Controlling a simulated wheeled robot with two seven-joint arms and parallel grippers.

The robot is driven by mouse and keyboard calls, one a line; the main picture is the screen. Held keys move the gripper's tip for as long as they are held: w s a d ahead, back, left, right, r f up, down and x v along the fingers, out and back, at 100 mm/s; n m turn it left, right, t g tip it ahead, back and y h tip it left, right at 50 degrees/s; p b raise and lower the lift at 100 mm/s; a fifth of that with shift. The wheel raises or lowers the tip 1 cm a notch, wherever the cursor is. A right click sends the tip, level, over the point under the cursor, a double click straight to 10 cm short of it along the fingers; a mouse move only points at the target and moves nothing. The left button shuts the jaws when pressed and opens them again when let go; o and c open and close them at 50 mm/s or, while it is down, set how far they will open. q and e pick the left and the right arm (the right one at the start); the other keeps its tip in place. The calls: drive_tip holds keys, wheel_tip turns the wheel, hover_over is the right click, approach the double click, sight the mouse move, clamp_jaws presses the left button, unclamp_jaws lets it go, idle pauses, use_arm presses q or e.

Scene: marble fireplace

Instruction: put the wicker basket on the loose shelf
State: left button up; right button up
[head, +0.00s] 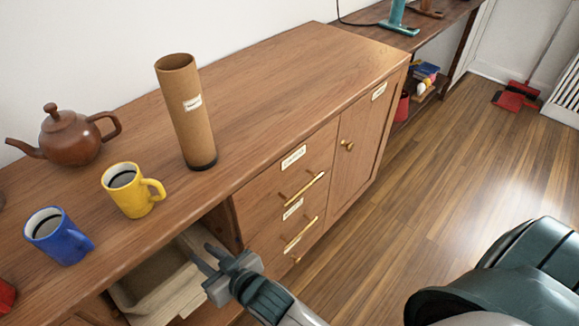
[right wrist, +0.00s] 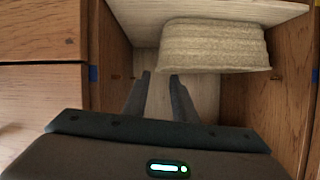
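The beige wicker basket (head: 150,281) sits in the open compartment left of the drawers, partly hidden by the cabinet top. It also shows in the right wrist view (right wrist: 215,46), which looks upside down. A pale board (head: 172,308), seemingly the loose shelf, lies under the basket; in the right wrist view the board (right wrist: 200,14) appears above it, touching its base. My right gripper (head: 200,251) is at the compartment's opening, beside the basket towards the drawers. Its fingers (right wrist: 160,75) are apart with nothing between them. My left gripper is not in view.
On the cabinet top stand a cardboard tube (head: 187,115), a brown teapot (head: 72,140), a yellow mug (head: 130,192) and a blue mug (head: 58,236). Brass-handled drawers (head: 290,205) are close right of my right gripper.

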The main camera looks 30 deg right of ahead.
drive_tip(key=s+d+f+g+h, duration=0.2)
drive_tip(key=s+d+f+g, duration=0.2)
drive_tip(key=s+d, duration=0.5)
drive_tip(key=s+d+f+g+h, duration=0.2)
drive_tip(key=s+d+f+g, duration=0.2)
drive_tip(key=s+d+f, duration=0.4)
drive_tip(key=s+d, duration=0.1)
drive_tip(key=s, duration=0.5)
drive_tip(key=shift+s+f+g, duration=0.15)
drive_tip(key=shift+f+g, duration=0.05)
drive_tip(key=shift+g, duration=0.2)
